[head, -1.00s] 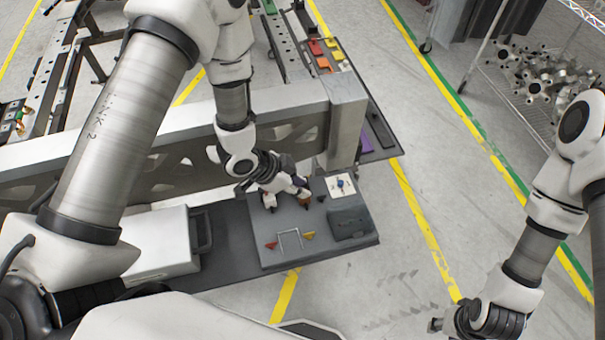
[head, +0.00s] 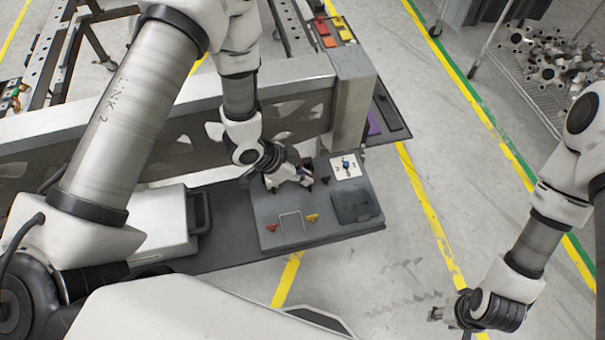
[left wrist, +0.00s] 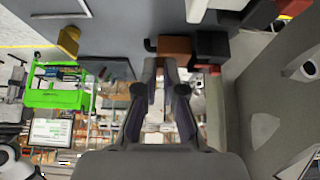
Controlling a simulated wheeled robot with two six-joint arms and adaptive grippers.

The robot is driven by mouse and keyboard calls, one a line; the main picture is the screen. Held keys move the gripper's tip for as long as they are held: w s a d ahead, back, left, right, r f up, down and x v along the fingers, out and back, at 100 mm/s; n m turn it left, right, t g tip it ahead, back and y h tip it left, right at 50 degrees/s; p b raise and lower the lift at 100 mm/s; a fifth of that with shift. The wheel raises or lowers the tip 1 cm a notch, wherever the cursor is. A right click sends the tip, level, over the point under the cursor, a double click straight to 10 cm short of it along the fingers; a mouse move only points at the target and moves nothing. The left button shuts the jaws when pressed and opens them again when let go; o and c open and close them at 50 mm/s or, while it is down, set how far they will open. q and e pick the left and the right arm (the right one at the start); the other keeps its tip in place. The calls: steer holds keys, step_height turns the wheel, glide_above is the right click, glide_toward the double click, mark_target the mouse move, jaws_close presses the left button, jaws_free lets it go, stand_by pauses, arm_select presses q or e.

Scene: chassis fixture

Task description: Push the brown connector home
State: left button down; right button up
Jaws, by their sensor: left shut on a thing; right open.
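The brown connector (left wrist: 176,47) shows in the left wrist view at the fingertips, beside a black block (left wrist: 211,46) on the grey panel. Whether it touches or enters that block I cannot tell. My left gripper (left wrist: 163,66) is shut on the brown connector; the fingertips partly cover its lower edge. In the head view my left gripper (head: 304,177) is over the upper left of the grey panel (head: 284,243), and the connector is hidden there. My right gripper (head: 437,314) is open and empty at the lower right, above the floor, away from the panel.
A dark box (head: 357,206) and a white plate with a blue knob (head: 347,167) are on the panel. Red (head: 271,228) and yellow (head: 313,218) pieces flank a metal handle. A large beam (head: 350,110) stands behind. A white case (head: 160,222) is at left.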

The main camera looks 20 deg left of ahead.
arm_select(q)
steer(key=shift+w+a, duration=0.35)
steer(key=shift+w, duration=0.3)
steer(key=c, duration=1.2)
jaws_free()
steer(key=shift+d, duration=0.1)
steer(key=shift+r+p, duration=0.3)
steer(key=shift+p, duration=0.2)
step_height(320, 180, up, 6)
steer(key=p, duration=0.4)
steer(key=shift+f, duration=0.25)
steer(key=shift+f, duration=0.1)
